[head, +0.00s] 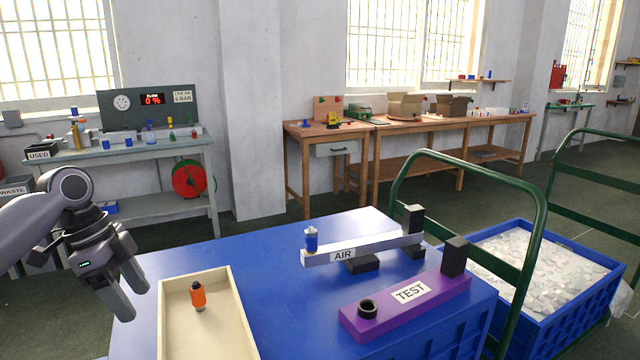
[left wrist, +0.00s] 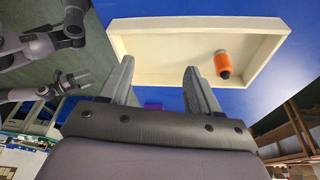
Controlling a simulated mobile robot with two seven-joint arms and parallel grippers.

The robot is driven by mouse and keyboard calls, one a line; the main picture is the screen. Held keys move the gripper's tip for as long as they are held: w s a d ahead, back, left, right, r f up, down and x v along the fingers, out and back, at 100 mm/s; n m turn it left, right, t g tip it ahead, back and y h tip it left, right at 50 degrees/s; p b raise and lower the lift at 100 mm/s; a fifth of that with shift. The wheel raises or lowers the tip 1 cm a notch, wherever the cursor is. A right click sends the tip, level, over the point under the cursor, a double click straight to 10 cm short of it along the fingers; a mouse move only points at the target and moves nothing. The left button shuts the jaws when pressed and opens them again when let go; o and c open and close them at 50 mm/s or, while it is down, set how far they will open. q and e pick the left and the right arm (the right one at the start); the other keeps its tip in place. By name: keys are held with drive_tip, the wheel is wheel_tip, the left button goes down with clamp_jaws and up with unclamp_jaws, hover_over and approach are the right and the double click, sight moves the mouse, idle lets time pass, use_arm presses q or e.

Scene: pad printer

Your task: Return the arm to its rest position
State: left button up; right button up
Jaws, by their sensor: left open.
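My left gripper (head: 127,298) is at the left of the head view, just left of the cream tray, with its fingers apart and nothing between them. In the left wrist view its two fingers (left wrist: 158,82) are spread with the tray beyond them.
On the blue table (head: 262,262), a cream tray (head: 163,325) holds an orange cylinder (head: 198,296) with a black top. A white AIR bar (head: 380,246) carries a blue piece (head: 311,240). A purple TEST block (head: 432,298) lies in front. A green-railed cart with a blue crate (head: 568,312) stands right.

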use_arm(q)
drive_tip(key=s+a+n+y, duration=0.1)
drive_tip(key=s+a+n, duration=0.2)
drive_tip(key=a, duration=0.9)
drive_tip(key=s+d+f+n+t+y, duration=0.1)
drive_tip(key=s+f+n+t+y, duration=0.2)
drive_tip(key=f, duration=1)
drive_tip(key=s+d+f+t, duration=0.1)
drive_tip(key=s+f+t, duration=0.35)
drive_tip(key=f, duration=0.95)
drive_tip(key=s+d+t+h, duration=0.15)
drive_tip(key=s+d, duration=0.45)
drive_tip(key=s, duration=0.7)
drive_tip(key=d+f+n+t+h, duration=0.15)
drive_tip(key=d+n, duration=0.65)
drive_tip(key=d, duration=0.8)
wheel_tip(320, 180, up, 6)
drive_tip(key=s+a+p, duration=0.1)
drive_tip(key=p, duration=0.7)
use_arm(e)
wheel_tip(320, 180, up, 7)
drive_tip(key=shift+s+d+f, duration=0.2)
drive_tip(key=shift+s+d, duration=0.2)
